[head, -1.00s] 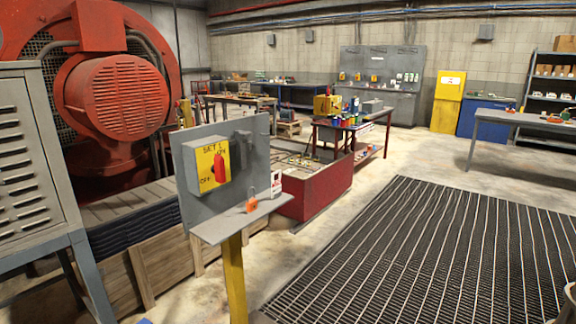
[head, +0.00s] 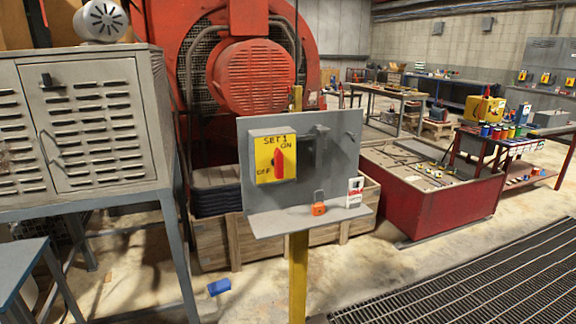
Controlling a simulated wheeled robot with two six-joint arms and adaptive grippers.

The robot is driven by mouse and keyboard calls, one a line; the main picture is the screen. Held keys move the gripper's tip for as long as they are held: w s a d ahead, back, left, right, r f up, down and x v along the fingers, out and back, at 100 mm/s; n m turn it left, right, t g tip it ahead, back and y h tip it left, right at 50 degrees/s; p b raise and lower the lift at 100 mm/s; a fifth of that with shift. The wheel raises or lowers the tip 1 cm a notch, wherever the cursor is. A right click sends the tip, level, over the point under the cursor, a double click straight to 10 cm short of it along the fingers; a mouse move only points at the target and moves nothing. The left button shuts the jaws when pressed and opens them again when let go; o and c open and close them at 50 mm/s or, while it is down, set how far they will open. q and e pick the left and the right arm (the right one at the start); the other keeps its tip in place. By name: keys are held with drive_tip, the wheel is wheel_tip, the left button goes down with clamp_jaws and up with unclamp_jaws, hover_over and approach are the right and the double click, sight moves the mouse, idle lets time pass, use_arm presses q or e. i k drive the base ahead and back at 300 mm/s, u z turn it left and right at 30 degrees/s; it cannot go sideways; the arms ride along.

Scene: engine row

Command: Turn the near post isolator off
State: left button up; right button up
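The near post isolator (head: 271,159) is a grey box with a yellow face marked "SET 1", "ON" and "OFF". It is fixed to a grey backplate (head: 345,135) on a yellow post (head: 298,275). Its red handle (head: 279,163) stands about upright; I cannot tell for sure which mark it points to. An orange padlock (head: 318,207) and a white and red tag (head: 355,192) are on the small shelf (head: 270,222) below. Neither of my grippers shows in the head view.
A grey louvred cabinet (head: 95,120) on legs stands to the left, with a blue table (head: 20,265) in front. A small blue object (head: 219,287) shows low down. A wooden crate (head: 240,240) is behind the post. A red tray bench (head: 440,215) and floor grating (head: 480,290) are right.

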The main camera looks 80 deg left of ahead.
sight(277, 162)
drive_tip(key=u, duration=0.6)
drive_tip(key=i, duration=0.75)
drive_tip(key=u, duration=0.85)
